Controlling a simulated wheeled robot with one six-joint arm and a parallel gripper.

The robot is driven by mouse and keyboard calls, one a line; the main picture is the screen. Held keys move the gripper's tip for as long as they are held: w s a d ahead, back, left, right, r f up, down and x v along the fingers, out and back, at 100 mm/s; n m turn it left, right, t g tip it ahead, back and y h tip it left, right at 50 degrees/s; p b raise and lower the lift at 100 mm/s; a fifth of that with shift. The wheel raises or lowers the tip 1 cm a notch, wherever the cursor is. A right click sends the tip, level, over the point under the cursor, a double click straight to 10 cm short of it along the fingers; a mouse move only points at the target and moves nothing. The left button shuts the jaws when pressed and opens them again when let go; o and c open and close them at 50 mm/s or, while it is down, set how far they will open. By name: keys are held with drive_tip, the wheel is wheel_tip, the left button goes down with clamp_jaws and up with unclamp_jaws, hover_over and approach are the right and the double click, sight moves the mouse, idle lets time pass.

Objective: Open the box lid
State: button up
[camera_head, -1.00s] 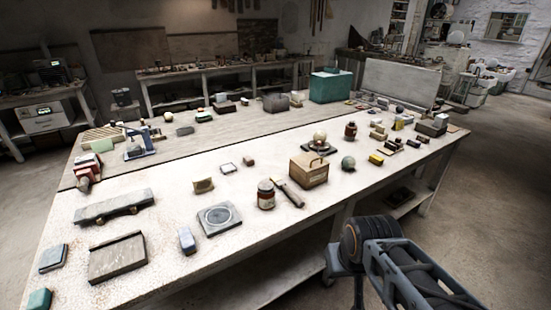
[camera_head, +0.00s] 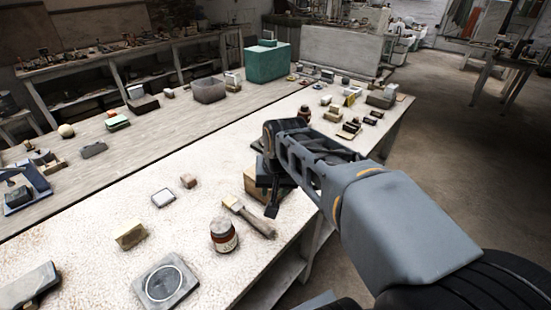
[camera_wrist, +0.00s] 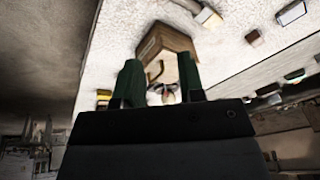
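In the head view my gripper (camera_head: 270,195) is over the box.
A square plate with a ring (camera_head: 166,282) lies at the front. A teal box (camera_head: 267,62) stands farther back.

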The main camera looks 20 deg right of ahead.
drive_tip(key=w+d+r+m+g, duration=0.1)
drive_tip(key=w+d+r+m, duration=0.1)
drive_tip(key=w+d+m, duration=0.4)
drive_tip(key=w+d+r+m, duration=0.3)
drive_tip(key=w+d, duration=0.1)
drive_tip(key=w, duration=0.3)
drive_tip(key=shift+y, duration=0.3)
drive_tip(key=f, duration=0.4)
drive_tip(key=w+f, duration=0.1)
drive_tip(key=f, duration=0.3)
drive_tip(key=w+f, duration=0.1)
drive_tip(key=f, duration=0.4)
drive_tip(key=shift+w+a+f, duration=0.1)
drive_tip(key=shift+w+a, duration=0.15)
drive_tip(key=shift+a, duration=0.1)
drive_tip(key=shift+c, duration=0.5)
clamp_jaws()
